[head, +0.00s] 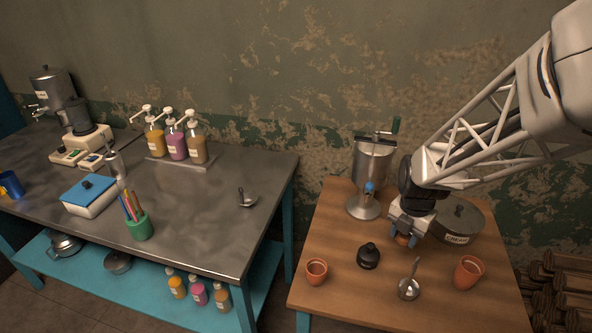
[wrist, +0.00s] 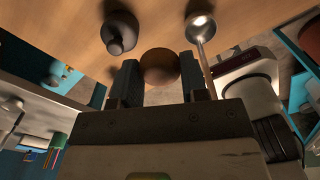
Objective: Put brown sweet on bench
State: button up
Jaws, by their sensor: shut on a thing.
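My gripper (head: 403,239) is over the wooden table, to the right of the metal churn, with its fingers pointing down. It is shut on a round brown sweet (wrist: 160,68), which sits between the two fingers in the wrist view. In the head view only a small brown-orange part of the sweet (head: 402,241) shows under the gripper. I cannot tell whether it touches the table. The metal-topped bench (head: 195,235) with turquoise legs stands on the left, across a gap from the wooden table (head: 345,255).
Around my gripper are a black pot (head: 368,256), a ladle (head: 409,288), clay cups (head: 316,271) (head: 468,271), a lidded pan (head: 460,220) and the churn (head: 368,175). The bench holds pump bottles (head: 176,140), a green pen cup (head: 140,227) and a small scoop (head: 247,198); its front right is clear.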

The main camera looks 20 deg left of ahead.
jog(key=w+a+n, duration=0.2)
jog(key=a, duration=0.8)
jog(key=s+a+f+n, duration=0.1)
jog(key=s+a+n, duration=0.1)
jog(key=a, duration=0.9)
jog(key=s+a+f+n, duration=0.1)
jog(key=s+a, duration=0.3)
jog(key=a, duration=0.8)
jog(key=s+a+f+n, duration=0.1)
jog(key=s+a+n, duration=0.2)
jog(key=a, duration=0.9)
jog(key=shift+s+a, duration=0.1)
jog(key=shift+s, duration=0.3)
send_over(209, 215)
jog(key=shift+w+f, duration=0.1)
jog(key=shift+f, duration=0.7)
jog(key=shift+f, duration=1.75)
jog(key=shift+f, duration=0.1)
